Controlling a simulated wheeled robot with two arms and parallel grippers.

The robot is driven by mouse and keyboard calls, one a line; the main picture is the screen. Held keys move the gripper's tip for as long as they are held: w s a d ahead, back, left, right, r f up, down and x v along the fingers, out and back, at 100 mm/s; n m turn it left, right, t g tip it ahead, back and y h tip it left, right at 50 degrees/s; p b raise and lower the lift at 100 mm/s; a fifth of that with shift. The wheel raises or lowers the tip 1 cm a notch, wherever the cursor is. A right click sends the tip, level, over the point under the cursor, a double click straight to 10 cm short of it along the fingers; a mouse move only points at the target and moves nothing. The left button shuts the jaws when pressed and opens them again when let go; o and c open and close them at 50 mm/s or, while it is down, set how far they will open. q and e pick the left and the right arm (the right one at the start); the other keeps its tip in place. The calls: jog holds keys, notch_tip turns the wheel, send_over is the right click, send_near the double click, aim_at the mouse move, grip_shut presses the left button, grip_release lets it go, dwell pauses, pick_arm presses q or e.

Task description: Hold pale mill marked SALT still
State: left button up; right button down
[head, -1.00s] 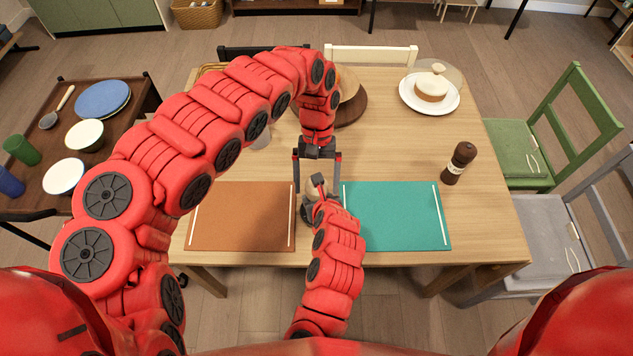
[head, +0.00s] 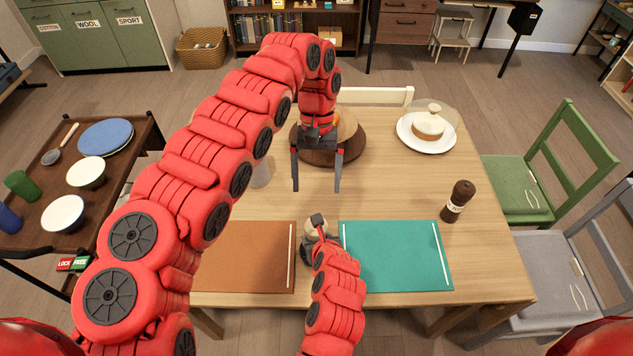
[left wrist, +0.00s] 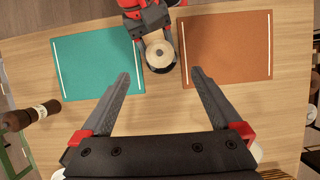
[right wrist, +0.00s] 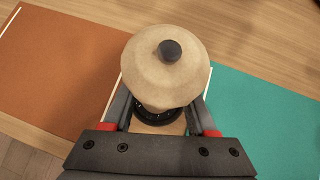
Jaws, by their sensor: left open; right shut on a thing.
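The pale mill (right wrist: 163,70) stands on the table between the two placemats, with a dark knob on top and a dark ring below. It also shows in the left wrist view (left wrist: 160,55) and, partly hidden, in the head view (head: 318,228). No SALT marking is readable. My right gripper (right wrist: 158,112) is shut on the mill, one finger on each side. My left gripper (head: 316,188) is open and empty above the table, behind and above the mill; its spread fingers also show in the left wrist view (left wrist: 160,78).
An orange-brown placemat (head: 245,262) and a teal placemat (head: 395,258) flank the mill. A dark brown mill (head: 457,201) stands at the right. A round wooden board (head: 322,157) and a white cake plate (head: 427,143) are at the back.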

pick_arm(q)
jog(key=x, duration=1)
jog(key=shift+f, duration=0.35)
jog(key=shift+d, duration=0.1)
jog(key=c, duration=1.4)
jog(key=m+y, duration=0.1)
jog(key=m, duration=0.2)
jog(key=shift+s, duration=0.1)
